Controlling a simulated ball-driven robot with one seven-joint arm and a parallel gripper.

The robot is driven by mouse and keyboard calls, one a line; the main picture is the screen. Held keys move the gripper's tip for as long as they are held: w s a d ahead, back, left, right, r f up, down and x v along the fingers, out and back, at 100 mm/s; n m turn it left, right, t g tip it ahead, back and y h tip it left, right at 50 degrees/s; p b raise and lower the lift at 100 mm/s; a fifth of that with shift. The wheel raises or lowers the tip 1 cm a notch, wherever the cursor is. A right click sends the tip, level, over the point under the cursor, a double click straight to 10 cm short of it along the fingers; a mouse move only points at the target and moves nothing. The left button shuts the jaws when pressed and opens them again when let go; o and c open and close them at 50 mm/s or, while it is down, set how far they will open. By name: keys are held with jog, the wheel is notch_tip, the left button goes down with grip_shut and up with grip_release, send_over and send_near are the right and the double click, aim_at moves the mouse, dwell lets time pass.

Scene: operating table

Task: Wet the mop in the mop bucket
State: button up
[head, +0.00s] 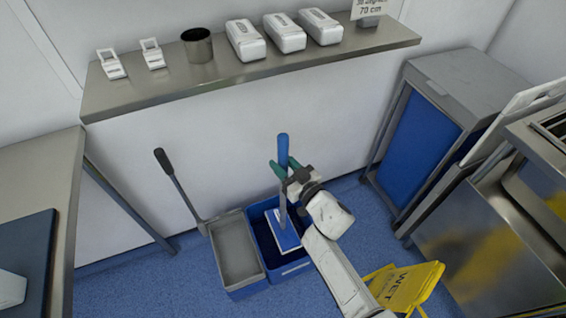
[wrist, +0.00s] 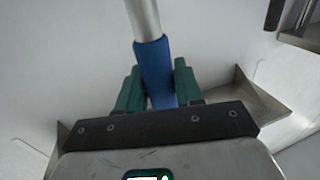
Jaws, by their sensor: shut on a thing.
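My gripper (head: 284,166) is shut on the mop's blue handle grip (head: 283,146). In the wrist view, the blue grip (wrist: 155,72) sits between the green fingers of my gripper (wrist: 158,88), and a grey pole continues past it. The mop stands about upright. Its flat blue and white head (head: 285,234) is inside the right compartment of the blue mop bucket (head: 291,270). The depth of the head in the bucket, and any water, cannot be made out. My arm covers the bucket's right side.
A grey wringer tray (head: 235,250) fills the bucket's left side, with a lever (head: 181,190) rising from it. A yellow wet-floor sign (head: 405,288) stands right of my arm. A shelf (head: 150,88) runs along the wall behind. A blue-sided cabinet (head: 418,150) stands right.

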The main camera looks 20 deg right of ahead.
aim_at(286, 153)
jog(key=shift+f+b, duration=8.2)
jog(key=shift+f, duration=2.15)
notch_tip(286, 153, up, 27)
jog(key=p, duration=2.6)
jog(key=shift+r, duration=0.15)
